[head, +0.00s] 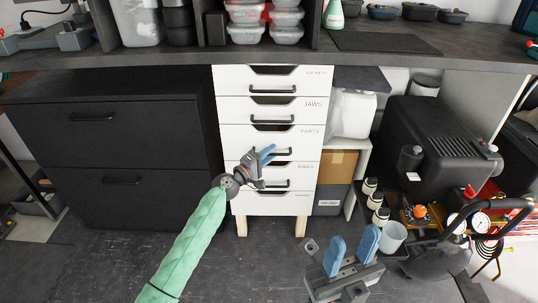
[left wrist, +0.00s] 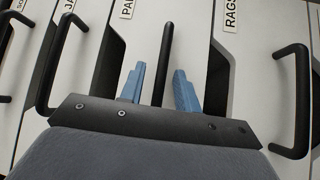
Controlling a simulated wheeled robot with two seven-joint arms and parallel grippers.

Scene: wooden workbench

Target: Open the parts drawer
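The parts drawer (head: 243,143) is a white front marked PARTS in the middle of a white drawer unit, and it looks flush with its neighbours. Its dark bar handle (left wrist: 166,62) shows in the left wrist view; in the head view my left gripper partly covers it. My left gripper (head: 268,153) is at this handle. In the left wrist view its blue fingers (left wrist: 160,88) stand one on each side of the bar, with gaps visible, so it is open. My right gripper (head: 351,250) is open and empty, low in front of the shelf right of the unit.
The JAWS drawer (head: 240,110) is above and the RAGS drawer (head: 300,173) below, both with similar handles. A dark cabinet (head: 110,135) stands left. A black machine (head: 435,140) and a white cup (head: 392,238) are right. The worktop (head: 420,58) overhangs the drawers.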

